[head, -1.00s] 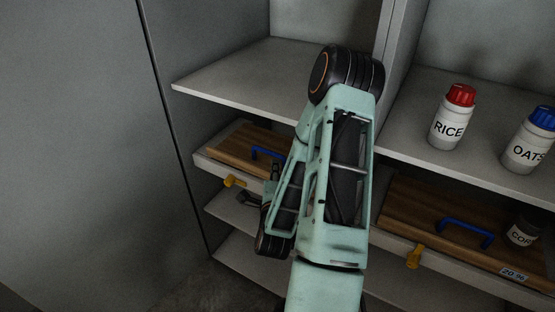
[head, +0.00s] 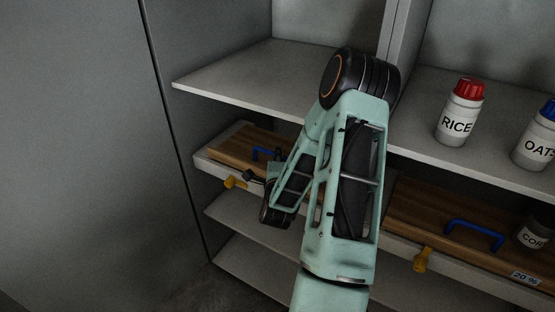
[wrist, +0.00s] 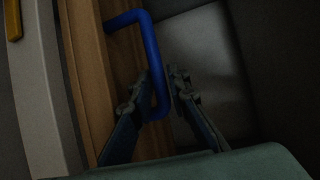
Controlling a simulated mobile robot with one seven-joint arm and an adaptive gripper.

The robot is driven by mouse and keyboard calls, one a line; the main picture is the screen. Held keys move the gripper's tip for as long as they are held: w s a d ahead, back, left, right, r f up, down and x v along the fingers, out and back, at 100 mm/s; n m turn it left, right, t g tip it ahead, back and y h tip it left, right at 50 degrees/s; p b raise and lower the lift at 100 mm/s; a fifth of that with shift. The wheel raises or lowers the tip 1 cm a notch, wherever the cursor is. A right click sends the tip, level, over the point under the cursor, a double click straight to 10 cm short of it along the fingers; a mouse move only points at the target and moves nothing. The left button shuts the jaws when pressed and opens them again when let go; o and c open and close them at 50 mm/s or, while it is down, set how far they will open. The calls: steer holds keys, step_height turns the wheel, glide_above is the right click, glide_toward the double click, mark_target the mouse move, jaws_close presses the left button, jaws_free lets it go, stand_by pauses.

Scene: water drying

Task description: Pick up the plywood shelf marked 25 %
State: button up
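A plywood shelf (head: 232,148) with a blue handle (head: 262,152) sits at the left in the cabinet, partly behind my arm. No mark on it is visible. In the wrist view its wooden face (wrist: 87,60) is at the left and its blue handle (wrist: 151,50) stands out from it. My gripper (head: 262,173) is at this handle; in the wrist view its fingers (wrist: 163,75) lie on either side of the handle's lower part. The gap is narrow, and I cannot tell whether both fingers touch it. A second plywood shelf (head: 425,210) at the right is marked 20 %.
A yellow latch (head: 235,182) is at the left shelf's front and another (head: 422,259) at the right one's. Rice (head: 460,112) and oats (head: 537,140) bottles stand on the upper right shelf. A dark jar (head: 535,232) stands on the right plywood. The upper left shelf (head: 250,75) is empty.

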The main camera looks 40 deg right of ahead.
steer(key=shift+w+d, duration=0.2)
steer(key=shift+w, duration=0.15)
jaws_close()
steer(key=shift+r, duration=0.1)
stand_by(0.3)
